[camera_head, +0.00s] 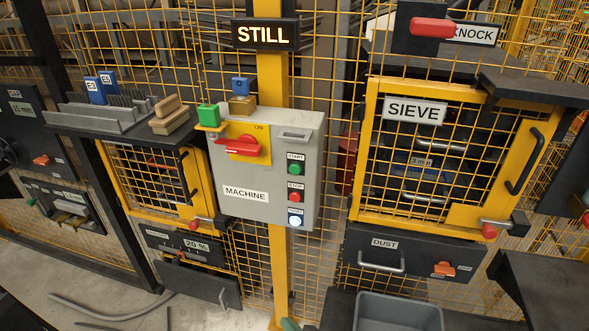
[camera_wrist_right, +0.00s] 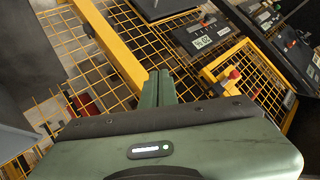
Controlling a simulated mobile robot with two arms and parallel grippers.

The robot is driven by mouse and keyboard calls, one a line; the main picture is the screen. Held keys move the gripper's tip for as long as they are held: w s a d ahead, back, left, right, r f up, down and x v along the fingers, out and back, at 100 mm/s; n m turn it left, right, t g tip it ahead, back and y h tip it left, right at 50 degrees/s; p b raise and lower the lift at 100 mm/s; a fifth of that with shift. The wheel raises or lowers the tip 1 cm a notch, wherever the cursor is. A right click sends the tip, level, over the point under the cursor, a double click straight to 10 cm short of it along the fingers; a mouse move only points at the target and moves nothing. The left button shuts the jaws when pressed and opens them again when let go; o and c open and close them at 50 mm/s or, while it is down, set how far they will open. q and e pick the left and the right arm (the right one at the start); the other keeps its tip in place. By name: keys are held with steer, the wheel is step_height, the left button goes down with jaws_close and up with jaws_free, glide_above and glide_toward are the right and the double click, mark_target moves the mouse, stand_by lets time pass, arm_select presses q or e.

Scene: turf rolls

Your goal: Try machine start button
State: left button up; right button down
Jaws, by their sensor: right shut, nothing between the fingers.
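A grey machine box (camera_head: 265,190) labelled MACHINE hangs on a yellow post in the middle of the head view. The green START button (camera_head: 295,169) is on its right side, above the red STOP button (camera_head: 295,196) and a white lit button (camera_head: 294,221). A red switch handle (camera_head: 238,147) lies roughly level on a yellow plate marked ON. A STILL sign (camera_head: 264,34) glows above. Only a green tip of my right gripper (camera_head: 290,324) shows, well below the box. In the wrist view its fingers (camera_wrist_right: 160,88) are together and empty. My left gripper is out of view.
A yellow mesh SIEVE door (camera_head: 440,150) stands to the right, with a DUST drawer (camera_head: 412,254) below. A grey bin (camera_head: 400,312) is at the bottom. A green block (camera_head: 208,115) and a blue block on brown (camera_head: 241,95) sit at the box's top. The box's front is unobstructed.

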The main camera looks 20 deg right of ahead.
mark_target(295, 169)
steer(key=w+r+m+t, duration=0.2)
steer(key=r+t, duration=0.2)
steer(key=r, duration=1.5)
steer(key=w+r+m+t+y, duration=0.1)
steer(key=w+r+m+t, duration=0.1)
steer(key=r, duration=1.7)
steer(key=shift+w+d+r+m+t+p, duration=0.3)
steer(key=shift+m+t, duration=0.2)
steer(key=shift+t, duration=0.6)
steer(key=shift+f, duration=0.15)
steer(key=shift+w+d+b, duration=0.4)
steer(key=shift+w+d, duration=0.45)
steer(key=shift+w, duration=0.35)
steer(key=shift+w+d+b, duration=0.35)
steer(key=shift+w+d, duration=0.45)
steer(key=shift+w, duration=0.4)
steer(key=shift+w+d+b, duration=0.4)
steer(key=shift+w+d, duration=0.45)
steer(key=shift+w, duration=0.35)
steer(key=shift+w+d, duration=0.25)
steer(key=shift+w, duration=0.1)
